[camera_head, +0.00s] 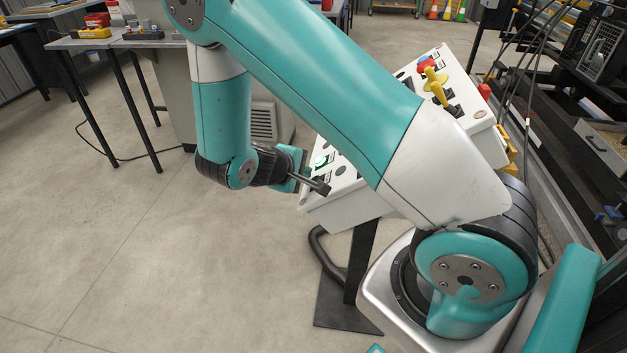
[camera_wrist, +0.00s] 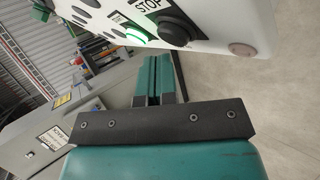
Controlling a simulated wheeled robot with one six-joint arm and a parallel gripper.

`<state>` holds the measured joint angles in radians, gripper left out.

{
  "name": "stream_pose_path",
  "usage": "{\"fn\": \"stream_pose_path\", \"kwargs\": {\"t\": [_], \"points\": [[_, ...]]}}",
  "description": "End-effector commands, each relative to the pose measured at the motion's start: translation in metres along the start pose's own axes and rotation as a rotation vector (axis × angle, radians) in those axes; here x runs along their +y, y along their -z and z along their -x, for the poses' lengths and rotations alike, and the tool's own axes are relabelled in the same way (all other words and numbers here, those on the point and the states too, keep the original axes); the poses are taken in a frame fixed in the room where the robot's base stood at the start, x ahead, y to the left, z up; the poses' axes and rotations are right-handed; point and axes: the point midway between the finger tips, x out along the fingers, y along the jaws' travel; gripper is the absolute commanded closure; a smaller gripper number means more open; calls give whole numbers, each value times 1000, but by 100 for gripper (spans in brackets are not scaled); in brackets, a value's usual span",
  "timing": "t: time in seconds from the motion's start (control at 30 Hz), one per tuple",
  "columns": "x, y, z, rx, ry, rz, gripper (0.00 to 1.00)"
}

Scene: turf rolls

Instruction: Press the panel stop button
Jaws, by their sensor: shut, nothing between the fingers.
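The white control panel (camera_head: 345,211) stands tilted on a dark post in the head view. In the wrist view its face (camera_wrist: 212,16) crosses the top. The black round stop button (camera_wrist: 173,27) sticks out beside the printed STOP label, next to a green-lit button (camera_wrist: 137,37). The green button (camera_head: 321,161) also shows in the head view, where I cannot pick out the stop button for certain. My gripper (camera_wrist: 153,62) is shut and empty, its teal fingers just below the two buttons in the wrist picture. I cannot tell whether it touches the panel. It shows at the panel's left side (camera_head: 297,167).
The panel also carries a yellow lever (camera_head: 435,85) and a red button (camera_head: 426,65) higher up. Tables (camera_head: 95,42) with small items stand at the back left. Dark machinery (camera_head: 590,60) and hanging cables are on the right. The floor at the left is clear.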

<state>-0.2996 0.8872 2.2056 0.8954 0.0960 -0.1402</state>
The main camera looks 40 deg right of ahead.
Motion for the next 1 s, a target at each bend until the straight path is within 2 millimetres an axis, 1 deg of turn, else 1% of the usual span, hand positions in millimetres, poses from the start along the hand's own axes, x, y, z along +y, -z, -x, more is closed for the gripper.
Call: {"fn": "stream_pose_path", "kwargs": {"t": [1.0], "points": [[-5, -5, -7, -2, 0, 0, 100]]}}
